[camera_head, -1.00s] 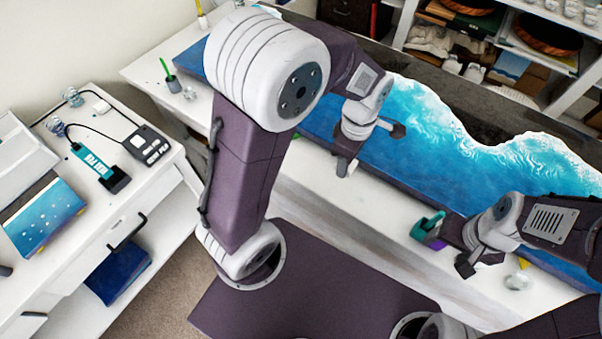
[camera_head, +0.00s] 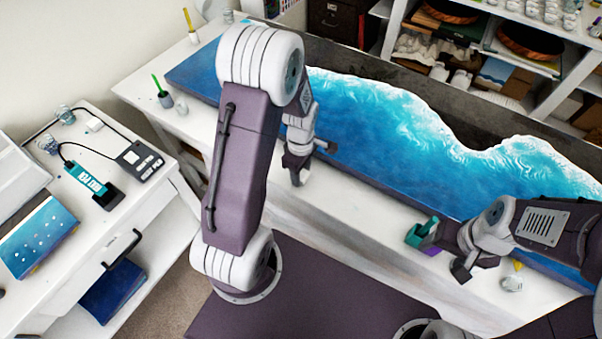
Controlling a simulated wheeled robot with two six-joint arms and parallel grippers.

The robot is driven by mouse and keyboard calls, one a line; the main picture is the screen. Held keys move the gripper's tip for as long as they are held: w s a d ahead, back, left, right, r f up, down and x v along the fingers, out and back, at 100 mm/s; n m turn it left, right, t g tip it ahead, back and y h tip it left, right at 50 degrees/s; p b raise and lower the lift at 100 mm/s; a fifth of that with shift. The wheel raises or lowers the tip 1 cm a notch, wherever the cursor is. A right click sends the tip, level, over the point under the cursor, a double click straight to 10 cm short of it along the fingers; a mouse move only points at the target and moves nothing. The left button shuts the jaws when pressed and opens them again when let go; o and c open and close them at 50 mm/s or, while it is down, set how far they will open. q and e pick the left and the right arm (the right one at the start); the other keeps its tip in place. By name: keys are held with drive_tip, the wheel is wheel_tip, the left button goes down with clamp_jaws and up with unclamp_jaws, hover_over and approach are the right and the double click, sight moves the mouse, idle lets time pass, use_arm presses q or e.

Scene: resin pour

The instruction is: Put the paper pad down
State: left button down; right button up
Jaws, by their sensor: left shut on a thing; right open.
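My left gripper (camera_head: 306,164) is over the front strip of the white workbench, beside the near edge of the blue resin board. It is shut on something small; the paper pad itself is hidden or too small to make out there. My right gripper (camera_head: 452,247) is open near the bench's front edge at the right. It is close to a teal container (camera_head: 422,234) with a purple piece under it. I cannot tell whether the gripper touches the container.
The blue and white resin board (camera_head: 390,130) fills most of the workbench (camera_head: 345,205). A dark cup with a green stick (camera_head: 166,99) stands at its left end. A white side table (camera_head: 105,232) holds a teal device (camera_head: 87,179) and a grey scale (camera_head: 140,160). Bare bench shows between my grippers.

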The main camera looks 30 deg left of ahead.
use_arm(q)
drive_tip(key=shift+w+f, duration=0.1)
drive_tip(key=shift+f, duration=0.4)
drive_tip(key=shift+f, duration=0.15)
drive_tip(key=c, duration=0.8)
unclamp_jaws()
drive_tip(key=shift+c, duration=0.2)
wheel_tip(320, 180, up, 12)
drive_tip(key=r, duration=0.1)
drive_tip(key=s+d+f+m, duration=0.1)
drive_tip(key=s+m, duration=0.3)
drive_tip(key=m, duration=0.4)
drive_tip(key=s+d+f+m+t, duration=0.1)
drive_tip(key=s+d+f+m, duration=0.1)
drive_tip(key=m, duration=0.6)
drive_tip(key=shift+s+d+m+p, duration=0.4)
drive_tip(key=shift+s+d, duration=0.45)
drive_tip(key=shift+s, duration=0.4)
